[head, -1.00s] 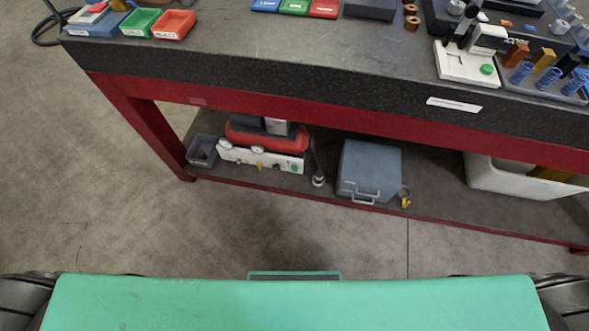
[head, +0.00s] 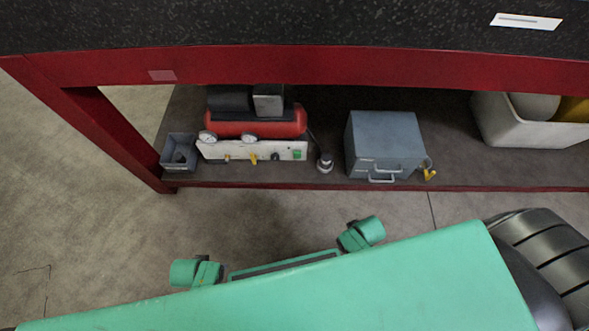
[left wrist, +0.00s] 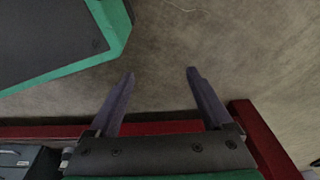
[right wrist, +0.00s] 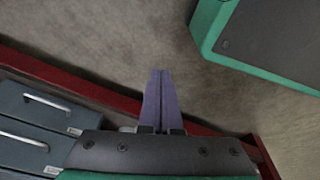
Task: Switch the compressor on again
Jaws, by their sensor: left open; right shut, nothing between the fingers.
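The compressor (head: 256,112) stands on the lower shelf under the bench in the head view. It has a red tank, a dark motor and a white front panel (head: 215,150) with gauges, a yellow valve, a dark knob and a green button or switch (head: 297,154) at its right end. The switch's state is too small to tell. My left gripper (left wrist: 160,75) is open and empty over the floor near the red shelf rail in the left wrist view. My right gripper (right wrist: 160,72) is shut and empty near the rail in the right wrist view.
A grey drawer cabinet (head: 386,137) stands right of the compressor; its drawers also show in the right wrist view (right wrist: 35,120). A small grey bin (head: 169,151) is at the left, a white tub (head: 490,125) at the right. The red bench beam (head: 300,68) hangs above the shelf.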

